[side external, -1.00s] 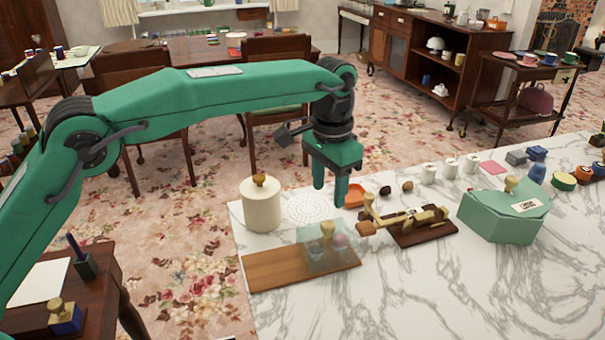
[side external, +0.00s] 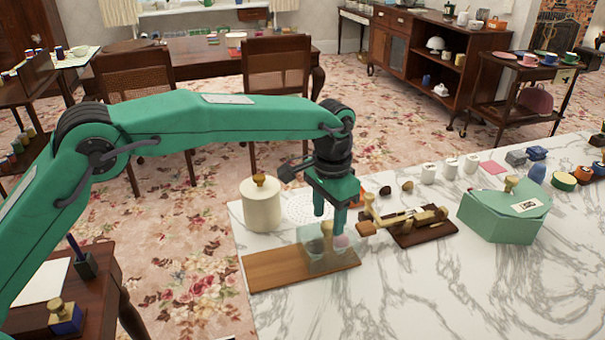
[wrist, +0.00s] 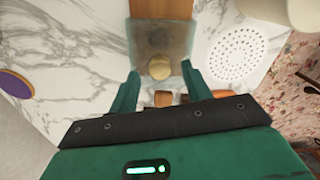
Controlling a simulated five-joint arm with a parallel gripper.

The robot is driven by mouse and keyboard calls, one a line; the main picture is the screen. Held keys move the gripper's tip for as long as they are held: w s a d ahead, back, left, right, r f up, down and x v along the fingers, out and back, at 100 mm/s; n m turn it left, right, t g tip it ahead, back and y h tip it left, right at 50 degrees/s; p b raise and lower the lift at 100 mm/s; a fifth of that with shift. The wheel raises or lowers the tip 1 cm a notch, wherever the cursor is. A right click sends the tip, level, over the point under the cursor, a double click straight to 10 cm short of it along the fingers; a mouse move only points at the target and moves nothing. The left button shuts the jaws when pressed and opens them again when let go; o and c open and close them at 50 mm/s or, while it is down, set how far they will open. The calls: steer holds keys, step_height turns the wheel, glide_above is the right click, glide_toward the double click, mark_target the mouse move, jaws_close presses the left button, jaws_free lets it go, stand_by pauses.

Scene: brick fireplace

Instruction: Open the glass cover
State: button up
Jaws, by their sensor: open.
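The glass cover (side external: 313,262) is a clear box on the right end of a wooden board (side external: 272,271), with a brass knob (side external: 327,229) on top. A pink item and a dark item show dimly through its glass in the side view. In the wrist view the cover (wrist: 178,38) sits at the top centre, its round knob (wrist: 159,68) just ahead of my fingertips. My gripper (side external: 329,220) points down above the cover, with its open fingers around or very near the knob. In the wrist view my gripper (wrist: 161,75) is open, one finger on each side of the knob, touching nothing I can make out.
A cream lidded canister (side external: 261,208) and a white perforated disc (side external: 300,207) stand behind left. A brass device on a dark base (side external: 425,238) is close on the right, with a green box (side external: 503,222) beyond. The marble front (side external: 390,295) is clear.

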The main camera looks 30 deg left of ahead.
steer(key=shift+f, duration=0.6)
jaws_close()
steer(key=s+a, duration=0.8)
steer(key=shift+r, duration=0.15)
stand_by(0.5)
steer(key=shift+w, duration=0.1)
jaws_free()
